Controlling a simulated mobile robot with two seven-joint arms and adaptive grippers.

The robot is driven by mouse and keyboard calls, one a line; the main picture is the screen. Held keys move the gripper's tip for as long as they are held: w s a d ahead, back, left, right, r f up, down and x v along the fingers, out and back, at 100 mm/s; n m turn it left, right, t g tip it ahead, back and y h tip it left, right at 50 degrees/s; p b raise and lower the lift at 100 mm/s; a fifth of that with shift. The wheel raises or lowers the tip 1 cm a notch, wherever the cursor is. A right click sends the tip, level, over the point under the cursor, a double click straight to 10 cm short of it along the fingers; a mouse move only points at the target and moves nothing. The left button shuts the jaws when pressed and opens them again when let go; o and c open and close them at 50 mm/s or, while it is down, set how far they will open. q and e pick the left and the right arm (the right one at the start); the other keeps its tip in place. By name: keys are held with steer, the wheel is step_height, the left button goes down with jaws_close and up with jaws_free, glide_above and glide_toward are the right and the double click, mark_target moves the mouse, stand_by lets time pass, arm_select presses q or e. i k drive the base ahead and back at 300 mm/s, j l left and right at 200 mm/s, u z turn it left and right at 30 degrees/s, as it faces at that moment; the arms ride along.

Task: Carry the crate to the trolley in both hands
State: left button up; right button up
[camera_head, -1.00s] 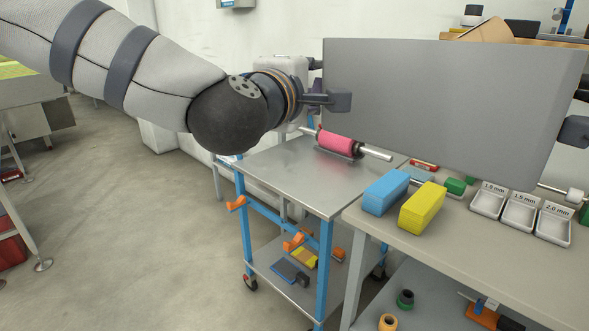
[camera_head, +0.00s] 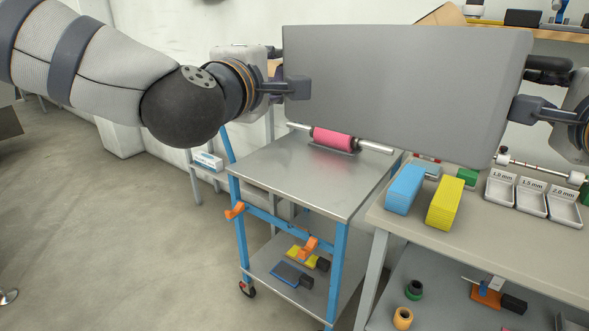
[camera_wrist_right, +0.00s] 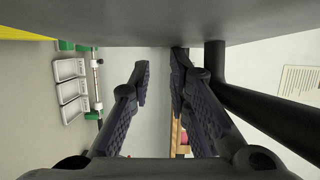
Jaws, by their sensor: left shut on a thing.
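The crate (camera_head: 400,88) is a large plain grey box. My right gripper (camera_head: 523,107) is at the crate's right end, just below a dark handle bar (camera_head: 548,68). In the right wrist view its fingers (camera_wrist_right: 160,75) show a gap under the grey crate wall (camera_wrist_right: 150,20); their grip on the handle is unclear. The trolley (camera_head: 300,180) has a steel top and blue legs.
A pink roller (camera_head: 333,139) lies at the trolley top's back edge. The workbench (camera_head: 470,225) beside it on the right holds a blue block (camera_head: 404,190), a yellow block (camera_head: 444,203) and small trays (camera_head: 532,198).

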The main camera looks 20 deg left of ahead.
mark_target(307, 172)
steer(key=j+z, duration=0.15)
steer(key=j, duration=1.4)
